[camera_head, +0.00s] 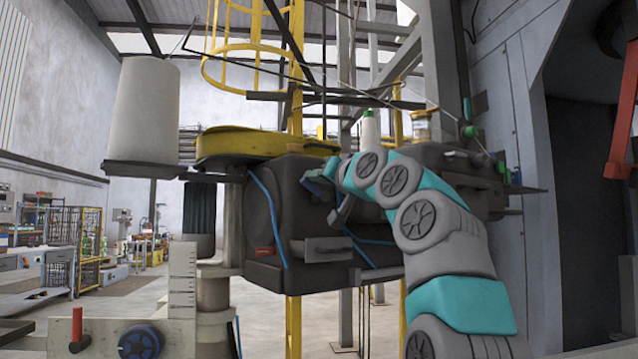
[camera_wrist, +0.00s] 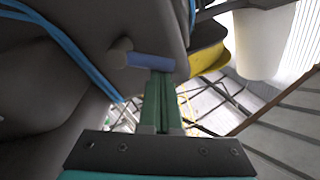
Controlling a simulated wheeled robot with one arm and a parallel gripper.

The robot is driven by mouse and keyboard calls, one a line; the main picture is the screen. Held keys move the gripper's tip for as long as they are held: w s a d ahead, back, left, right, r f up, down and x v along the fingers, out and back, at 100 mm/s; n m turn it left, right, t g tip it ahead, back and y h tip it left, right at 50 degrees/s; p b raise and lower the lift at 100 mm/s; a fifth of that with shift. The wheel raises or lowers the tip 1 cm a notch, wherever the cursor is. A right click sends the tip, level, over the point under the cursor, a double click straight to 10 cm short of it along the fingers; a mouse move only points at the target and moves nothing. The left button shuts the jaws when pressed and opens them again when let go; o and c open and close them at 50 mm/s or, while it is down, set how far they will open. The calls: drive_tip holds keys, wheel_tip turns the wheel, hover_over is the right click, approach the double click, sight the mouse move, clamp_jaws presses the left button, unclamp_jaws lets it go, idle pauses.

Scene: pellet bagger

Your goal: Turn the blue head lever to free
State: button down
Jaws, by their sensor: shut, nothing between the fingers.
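The blue head lever (camera_wrist: 150,61) shows in the wrist view as a short blue bar on a grey pivot, set on the dark machine head (camera_wrist: 165,22). In the head view a small blue part that looks like this lever (camera_head: 316,187) is on the front of the dark head (camera_head: 292,215), partly hidden by my gripper. My gripper (camera_wrist: 163,76) is shut and empty, its green fingers pointing at the lever. The fingertips are right at the lever's free end; I cannot tell whether they touch it. My gripper (camera_head: 329,168) also shows in the head view.
Blue hoses (camera_wrist: 75,50) run along the head beside the lever. A yellow guard (camera_head: 240,142) and a white cylinder (camera_head: 146,110) are to the left. A white bottle (camera_head: 370,128) and a jar (camera_head: 421,127) stand on top. A red-handled lever (camera_head: 77,325) is lower left.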

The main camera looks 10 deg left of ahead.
drive_tip(key=shift+a+f+b, duration=0.15)
drive_tip(key=shift+f+b, duration=0.15)
drive_tip(key=shift+f, duration=0.05)
drive_tip(key=shift+s+a, duration=0.1)
drive_tip(key=shift+s, duration=0.05)
idle(0.5)
